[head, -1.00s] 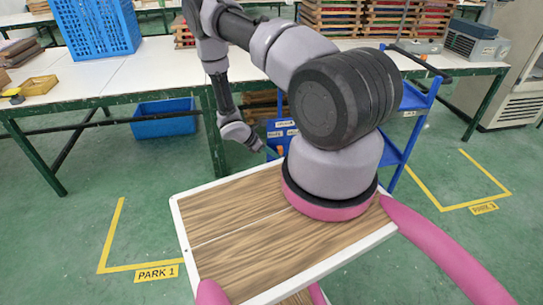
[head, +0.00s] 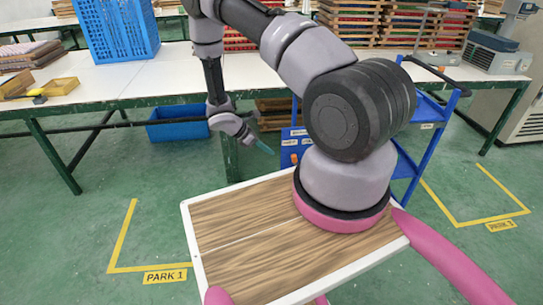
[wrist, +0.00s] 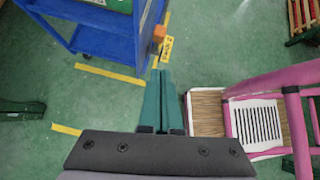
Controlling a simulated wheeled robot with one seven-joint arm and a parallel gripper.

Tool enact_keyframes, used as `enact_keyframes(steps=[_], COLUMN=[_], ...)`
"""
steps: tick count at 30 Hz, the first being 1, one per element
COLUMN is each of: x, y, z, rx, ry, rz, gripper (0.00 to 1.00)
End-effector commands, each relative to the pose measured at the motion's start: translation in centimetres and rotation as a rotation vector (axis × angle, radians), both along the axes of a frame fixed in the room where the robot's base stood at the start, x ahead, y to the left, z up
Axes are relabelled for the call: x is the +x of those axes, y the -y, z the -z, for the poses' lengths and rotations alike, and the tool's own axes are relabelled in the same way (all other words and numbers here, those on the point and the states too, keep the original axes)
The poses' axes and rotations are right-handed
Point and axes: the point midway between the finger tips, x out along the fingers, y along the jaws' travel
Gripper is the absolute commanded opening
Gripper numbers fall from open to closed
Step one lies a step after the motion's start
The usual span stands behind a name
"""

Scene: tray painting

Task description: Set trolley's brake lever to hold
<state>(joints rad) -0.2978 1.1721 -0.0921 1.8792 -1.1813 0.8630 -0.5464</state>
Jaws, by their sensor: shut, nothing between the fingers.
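The blue trolley (head: 411,170) stands beyond my tray, partly hidden behind my arm; its blue body also fills the upper left of the wrist view (wrist: 108,45). An orange piece (head: 294,158), possibly the brake lever's end, shows low on the trolley's near side below white labels (head: 293,133). It appears as a small orange block (wrist: 159,34) in the wrist view, at the trolley's corner. My gripper (head: 268,150) has its teal fingers together and empty. It is left of the orange piece in the head view. In the wrist view the fingertips (wrist: 161,72) point toward the block, apart from it. The lever's setting is unreadable.
A long white table (head: 130,78) with a blue crate (head: 115,30) spans the back; a blue bin (head: 178,120) sits beneath. Yellow floor marks labelled PARK 1 (head: 165,276) lie at left, more at right. Green floor between is clear. My wood-topped tray (head: 240,225) is in front.

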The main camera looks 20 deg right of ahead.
Motion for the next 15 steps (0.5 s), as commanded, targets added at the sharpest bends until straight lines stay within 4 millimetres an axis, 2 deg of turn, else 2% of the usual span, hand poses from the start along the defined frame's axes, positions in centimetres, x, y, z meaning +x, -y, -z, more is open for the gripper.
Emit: enact_keyframes(steps=[10,15], x=[0.0,1.3], y=[-0.1,-1.2], z=[-0.1,0.6], rx=[-0.002,-0.069], ry=[0.000,0.015], rz=[0.001,0.032], gripper=[0.00,0.00])
